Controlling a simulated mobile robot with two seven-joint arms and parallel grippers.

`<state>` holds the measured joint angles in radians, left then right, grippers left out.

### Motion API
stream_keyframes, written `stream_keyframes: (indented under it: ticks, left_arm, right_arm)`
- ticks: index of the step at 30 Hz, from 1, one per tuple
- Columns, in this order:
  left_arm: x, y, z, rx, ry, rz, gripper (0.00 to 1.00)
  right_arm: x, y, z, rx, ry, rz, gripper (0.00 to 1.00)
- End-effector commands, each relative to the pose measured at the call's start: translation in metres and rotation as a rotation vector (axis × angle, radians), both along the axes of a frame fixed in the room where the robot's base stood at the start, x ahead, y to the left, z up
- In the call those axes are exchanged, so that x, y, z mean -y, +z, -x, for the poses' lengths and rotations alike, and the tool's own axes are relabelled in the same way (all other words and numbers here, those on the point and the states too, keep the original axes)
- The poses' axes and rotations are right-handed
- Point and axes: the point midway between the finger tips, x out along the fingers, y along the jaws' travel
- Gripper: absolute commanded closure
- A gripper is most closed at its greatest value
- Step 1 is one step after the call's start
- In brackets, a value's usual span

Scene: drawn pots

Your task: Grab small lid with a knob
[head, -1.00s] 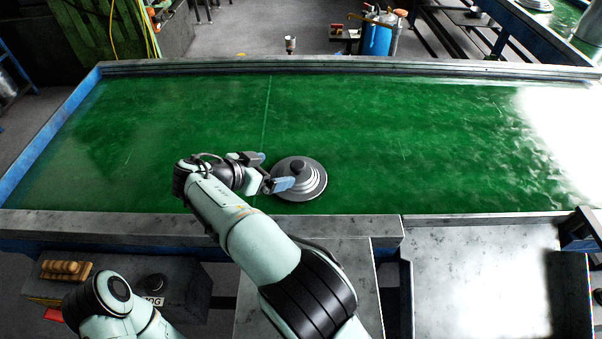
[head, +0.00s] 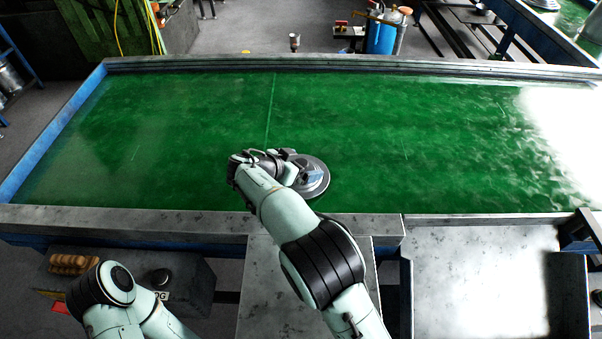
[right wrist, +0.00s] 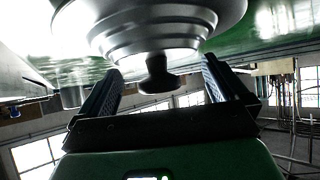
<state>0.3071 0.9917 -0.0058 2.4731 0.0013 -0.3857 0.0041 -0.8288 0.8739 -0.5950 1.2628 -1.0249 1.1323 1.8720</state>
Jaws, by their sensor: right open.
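The small grey lid (head: 323,181) lies on the green table top near its front edge, stepped and round. In the head view my right gripper (head: 309,172) reaches over it and hides its knob. In the right wrist view the lid (right wrist: 150,22) appears inverted, with its dark knob (right wrist: 159,76) between the two open fingers of my right gripper (right wrist: 161,72). Gaps show on both sides of the knob, so the fingers are not closed on it. My left arm shows at the lower left of the head view; its gripper is out of view.
The green table (head: 180,140) is otherwise bare, with wide free room on both sides of the lid. A raised metal edge (head: 120,220) runs along the front. A grey metal tray (head: 480,280) stands at the front right.

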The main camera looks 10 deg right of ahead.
Motion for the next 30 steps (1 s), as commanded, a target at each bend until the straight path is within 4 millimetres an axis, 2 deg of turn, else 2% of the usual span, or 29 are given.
stream_keyframes:
  ticks: [2, 3, 10, 23, 26, 30]
  left_arm:
    - [0.000, 0.000, 0.000, 0.000, 0.000, 0.000, 1.00]
    - [0.000, 0.000, 0.000, 0.000, 0.000, 0.000, 1.00]
    - [0.000, 0.000, 0.000, 0.000, 0.000, 0.000, 1.00]
    - [0.000, -0.001, 0.000, 0.000, 0.000, 0.000, 1.00]
    - [0.000, -0.001, 0.000, 0.000, 0.000, 0.000, 1.00]
    - [0.000, 0.000, 0.000, 0.000, 0.000, 0.000, 1.00]
  right_arm:
    - [0.000, 0.000, 0.000, 0.000, 0.000, 0.000, 0.00]
    - [0.000, 0.000, 0.000, 0.000, 0.000, 0.000, 0.13]
    - [0.000, -0.002, 0.001, -0.003, -0.001, -0.001, 0.88]
    - [-0.001, -0.001, 0.002, -0.008, -0.002, -0.003, 0.88]
    - [-0.001, 0.006, 0.002, -0.008, -0.003, -0.003, 0.88]
    - [0.000, 0.027, 0.001, -0.002, -0.002, -0.003, 0.88]
